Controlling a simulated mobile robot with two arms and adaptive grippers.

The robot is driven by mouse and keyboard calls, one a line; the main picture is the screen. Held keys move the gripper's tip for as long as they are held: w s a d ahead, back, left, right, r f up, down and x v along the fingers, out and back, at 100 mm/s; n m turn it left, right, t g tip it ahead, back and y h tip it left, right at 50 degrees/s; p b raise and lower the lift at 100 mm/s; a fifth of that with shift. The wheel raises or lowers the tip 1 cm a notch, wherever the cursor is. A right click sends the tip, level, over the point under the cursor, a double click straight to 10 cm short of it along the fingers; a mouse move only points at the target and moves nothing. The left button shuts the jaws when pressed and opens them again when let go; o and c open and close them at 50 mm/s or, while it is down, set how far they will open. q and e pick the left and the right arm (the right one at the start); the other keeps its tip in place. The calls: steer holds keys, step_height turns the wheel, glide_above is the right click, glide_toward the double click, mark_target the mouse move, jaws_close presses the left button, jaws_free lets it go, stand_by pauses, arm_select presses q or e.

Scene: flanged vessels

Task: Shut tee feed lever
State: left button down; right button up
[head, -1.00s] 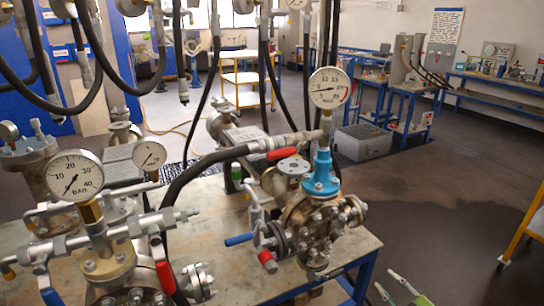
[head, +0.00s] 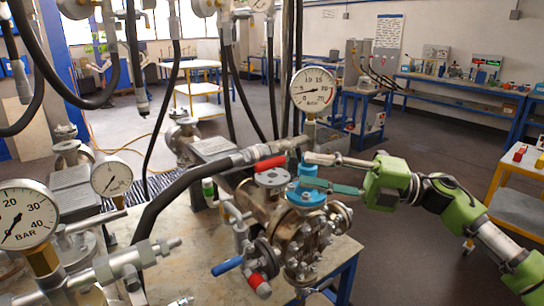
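A brown metal vessel (head: 272,212) with a blue collar (head: 307,193) stands on the bench, with a pressure gauge (head: 313,90) above it. A red-handled lever (head: 270,163) lies nearly level beside the hose fitting, left of the collar. A blue-handled lever (head: 228,265) and a red-handled one (head: 259,284) sit low at the vessel's front left. I cannot tell which is the tee feed lever. My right gripper (head: 304,170) comes in from the right, green, its fingers apart around the area just above the collar; contact is unclear. My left gripper is not in view.
A black hose (head: 180,195) runs across the bench to the fitting, and several hoses hang overhead. Another flanged assembly with a gauge (head: 22,215) fills the lower left. A yellow cart (head: 515,195) stands at right. Floor between is clear.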

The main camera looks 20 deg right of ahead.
mark_target(279, 164)
steer(key=p+x, duration=0.2)
steer(key=x, duration=0.6)
steer(key=shift+r+p, duration=0.1)
steer(key=shift+p, duration=0.3)
steer(key=shift+w+a, duration=0.3)
steer(key=shift+a, duration=0.15)
jaws_close()
